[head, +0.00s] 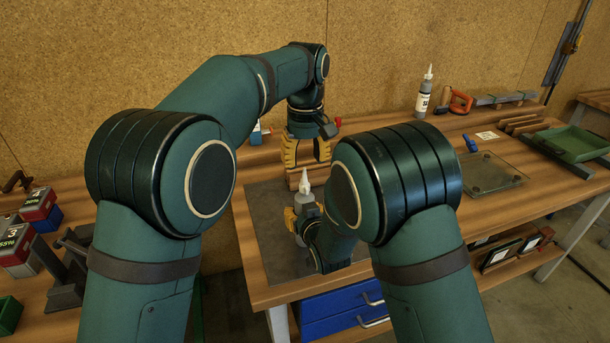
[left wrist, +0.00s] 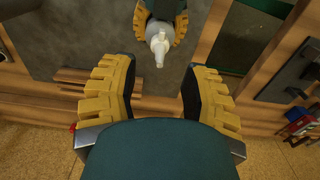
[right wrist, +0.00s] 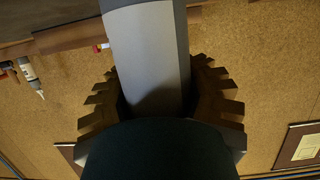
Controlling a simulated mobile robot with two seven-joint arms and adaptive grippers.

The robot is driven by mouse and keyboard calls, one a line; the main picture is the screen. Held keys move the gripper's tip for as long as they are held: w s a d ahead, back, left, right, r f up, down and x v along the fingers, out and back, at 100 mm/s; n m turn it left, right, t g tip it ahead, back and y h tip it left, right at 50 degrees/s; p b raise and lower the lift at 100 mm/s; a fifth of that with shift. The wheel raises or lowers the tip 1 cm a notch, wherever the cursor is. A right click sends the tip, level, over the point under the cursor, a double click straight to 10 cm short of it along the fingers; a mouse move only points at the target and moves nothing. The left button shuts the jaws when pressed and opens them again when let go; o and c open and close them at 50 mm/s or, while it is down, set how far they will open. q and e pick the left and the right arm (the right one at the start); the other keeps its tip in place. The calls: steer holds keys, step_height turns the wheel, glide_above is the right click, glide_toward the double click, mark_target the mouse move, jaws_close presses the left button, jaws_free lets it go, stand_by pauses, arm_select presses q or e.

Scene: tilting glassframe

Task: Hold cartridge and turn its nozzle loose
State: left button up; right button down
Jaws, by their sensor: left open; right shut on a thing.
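The cartridge (head: 307,212) is a grey tube with a pale tapered nozzle (head: 304,181) on top. It stands upright over the grey mat (head: 262,235). My right gripper (head: 298,220) is shut around its body; the right wrist view shows the grey body (right wrist: 146,55) between both fingers. My left gripper (head: 305,152) is open and empty, pointing down behind the nozzle in the head view. In the left wrist view the nozzle (left wrist: 160,45) is ahead of the open fingers, not between them.
A second cartridge (head: 425,92) stands at the back right beside an orange-handled tool (head: 460,102). A glass plate (head: 485,172) and a green tray (head: 578,143) lie to the right. Red boxes (head: 38,205) sit at the left. Blue drawers (head: 335,312) are under the bench.

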mark_target(305, 172)
arm_select(q)
steer(key=shift+r, duration=2.25)
arm_select(e)
steer(key=shift+c, duration=1.7)
jaws_free()
